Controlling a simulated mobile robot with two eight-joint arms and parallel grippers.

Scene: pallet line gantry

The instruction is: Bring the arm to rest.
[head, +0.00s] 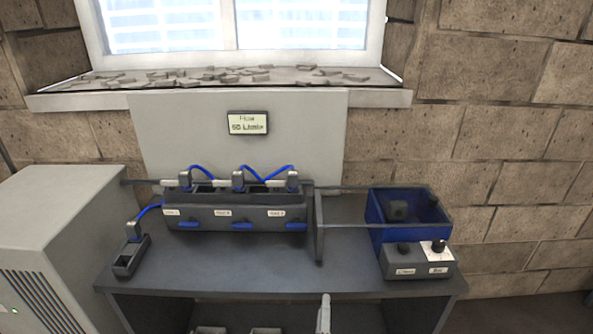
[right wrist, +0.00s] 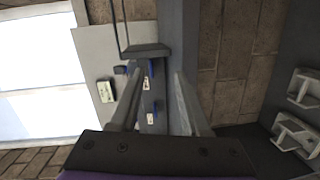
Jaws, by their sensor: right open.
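My right gripper (head: 324,314) shows only as a pale grey finger at the bottom edge of the head view, in front of the grey bench (head: 290,273). In the right wrist view my right gripper (right wrist: 158,102) has its two fingers spread apart, with nothing held between them. Past the fingers lie the bench and part of the dark rack with white labels. My left gripper is not in the head view.
A dark rack (head: 235,216) with blue cables stands on the bench. A blue bin (head: 376,212) and a grey button box (head: 417,265) are at its right. A grey cabinet (head: 62,225) stands left. Pale H-shaped parts (right wrist: 297,135) lie below in the wrist view.

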